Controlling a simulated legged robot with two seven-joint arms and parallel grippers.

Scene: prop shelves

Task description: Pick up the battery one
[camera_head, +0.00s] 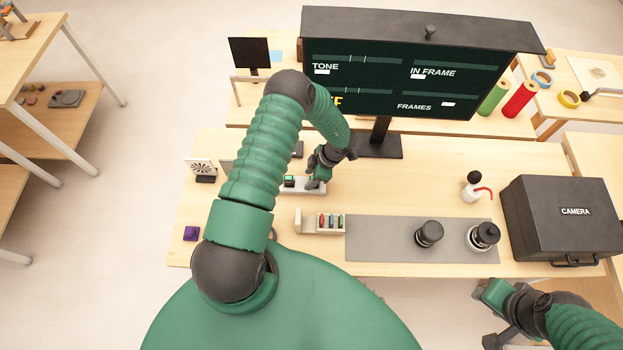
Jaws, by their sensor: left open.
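My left gripper (315,183) is open and points down at a low pale holder (289,190) in the middle of the table. A small dark block with a green top (290,181) sits in this holder, just left of the fingers; it may be a battery. The gripper hides the holder's right part, and I cannot tell if it touches anything. No label shows which is battery one. My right gripper (490,328) is at the lower right, away from these things.
A grey mat (382,236) carries two dark lenses (429,234) (484,237). A black camera case (560,218) stands at the right, near a white bottle (474,188). A large display (410,75) rises behind.

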